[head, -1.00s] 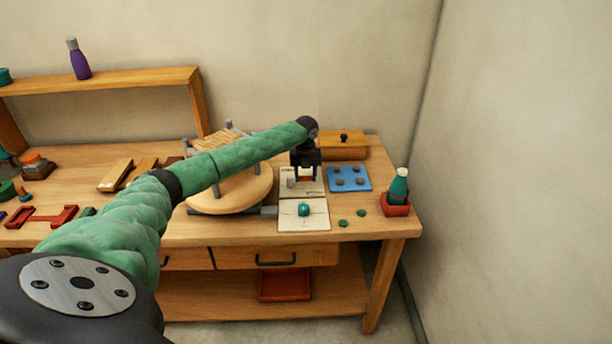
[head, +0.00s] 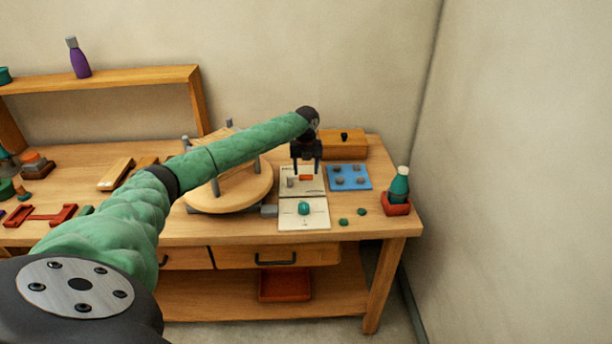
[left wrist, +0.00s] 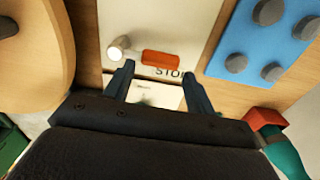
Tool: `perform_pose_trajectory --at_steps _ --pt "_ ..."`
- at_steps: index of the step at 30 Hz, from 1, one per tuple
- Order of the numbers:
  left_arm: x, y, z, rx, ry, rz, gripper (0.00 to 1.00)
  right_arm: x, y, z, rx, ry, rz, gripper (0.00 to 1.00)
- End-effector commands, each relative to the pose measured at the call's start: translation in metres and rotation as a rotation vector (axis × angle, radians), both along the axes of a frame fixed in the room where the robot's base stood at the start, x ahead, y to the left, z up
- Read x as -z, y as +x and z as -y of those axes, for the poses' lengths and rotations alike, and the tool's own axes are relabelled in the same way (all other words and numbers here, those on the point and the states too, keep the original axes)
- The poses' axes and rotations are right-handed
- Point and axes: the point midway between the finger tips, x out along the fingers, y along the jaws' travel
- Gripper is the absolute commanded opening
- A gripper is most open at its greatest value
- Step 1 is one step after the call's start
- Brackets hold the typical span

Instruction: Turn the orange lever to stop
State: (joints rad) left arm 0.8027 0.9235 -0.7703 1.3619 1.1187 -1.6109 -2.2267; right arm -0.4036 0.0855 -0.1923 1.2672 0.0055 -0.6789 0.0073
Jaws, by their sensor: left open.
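The orange lever (left wrist: 160,59) lies flat on a pale panel (left wrist: 165,20) in the left wrist view, pointing right from a light round pivot (left wrist: 117,48). The printed letters "STO" show just below its right end, partly cut off by my gripper. In the head view the lever (head: 306,178) is a small orange bar on the panel, below my gripper. My left gripper (head: 306,170) is open and empty, above the panel; in the left wrist view its two fingers (left wrist: 158,78) stand apart near the lever. My right gripper is not in view.
A blue board with grey knobs (head: 349,186) is right of the panel. A white plate with a teal knob (head: 304,208) is in front. A round wooden stand (head: 240,195) is left, a wooden box (head: 343,152) behind, and a teal bottle (head: 399,186) in a red holder at right.

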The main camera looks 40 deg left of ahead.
Motion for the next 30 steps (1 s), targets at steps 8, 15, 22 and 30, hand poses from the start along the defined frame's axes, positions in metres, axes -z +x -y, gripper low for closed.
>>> perform_pose_trajectory --at_steps 8,15,22,30 --pt "-0.036 0.001 -0.001 0.0 0.001 0.003 0.55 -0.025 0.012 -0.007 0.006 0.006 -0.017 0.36" --pt "-0.05 0.0 0.0 0.001 0.001 0.002 0.55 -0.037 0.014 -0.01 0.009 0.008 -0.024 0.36" --pt "-0.051 0.0 0.0 0.001 0.001 0.001 0.55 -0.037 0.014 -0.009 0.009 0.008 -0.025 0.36" --pt "-0.051 0.0 0.0 0.0 0.001 0.001 0.55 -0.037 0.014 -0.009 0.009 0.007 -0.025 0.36"
